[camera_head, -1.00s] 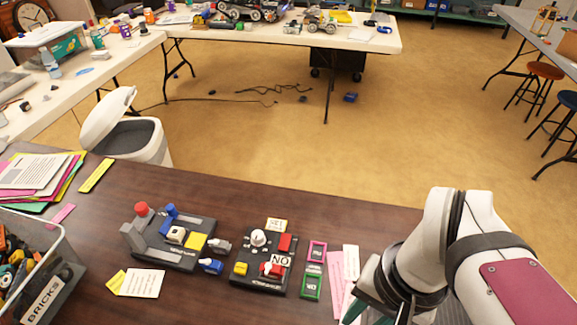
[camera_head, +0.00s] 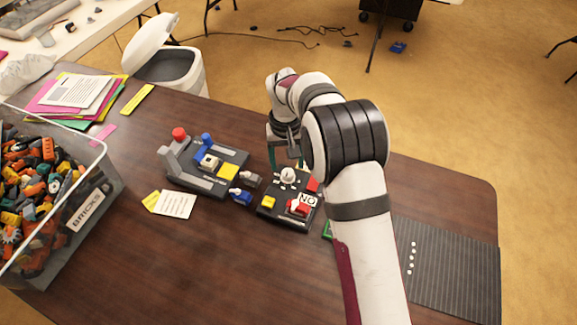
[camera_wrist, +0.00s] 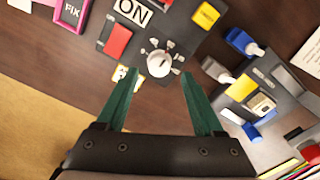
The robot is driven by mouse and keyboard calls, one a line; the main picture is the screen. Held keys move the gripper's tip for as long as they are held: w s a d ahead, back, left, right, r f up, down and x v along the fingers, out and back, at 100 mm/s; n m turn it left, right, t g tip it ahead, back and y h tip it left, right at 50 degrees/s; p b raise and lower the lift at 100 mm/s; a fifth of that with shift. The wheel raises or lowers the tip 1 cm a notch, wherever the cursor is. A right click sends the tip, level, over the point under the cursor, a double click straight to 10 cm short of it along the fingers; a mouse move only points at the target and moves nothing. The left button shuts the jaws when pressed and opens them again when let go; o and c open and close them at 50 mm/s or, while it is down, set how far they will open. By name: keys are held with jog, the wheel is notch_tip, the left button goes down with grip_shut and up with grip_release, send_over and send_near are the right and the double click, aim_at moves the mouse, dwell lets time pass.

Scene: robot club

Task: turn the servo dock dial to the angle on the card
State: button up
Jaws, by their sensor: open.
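The white round dial (camera_head: 288,175) sits on a black panel (camera_head: 268,212) with white tick marks around it. In the wrist view the dial (camera_wrist: 159,62) shows a small dark mark, too small to read as an angle. My gripper (camera_wrist: 158,78) is open and empty, its two green fingers pointing at the dial from either side, tips just short of it in the picture. Whether they touch it I cannot tell. In the head view my gripper (camera_head: 285,155) is at the panel's far side. A white card (camera_head: 176,206) with unreadable lines lies left of the panel, by a yellow piece.
The panel also has a red block (camera_wrist: 117,40), an ON label (camera_wrist: 133,12) and a yellow button (camera_wrist: 207,14). A second grey device (camera_head: 205,165) with a red knob stands left. A bin of bricks (camera_head: 85,210) is at the far left; a ribbed mat (camera_head: 450,265) lies right.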

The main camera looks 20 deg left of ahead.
aim_at(288, 172)
jog(key=shift+f, duration=1.95)
grip_shut()
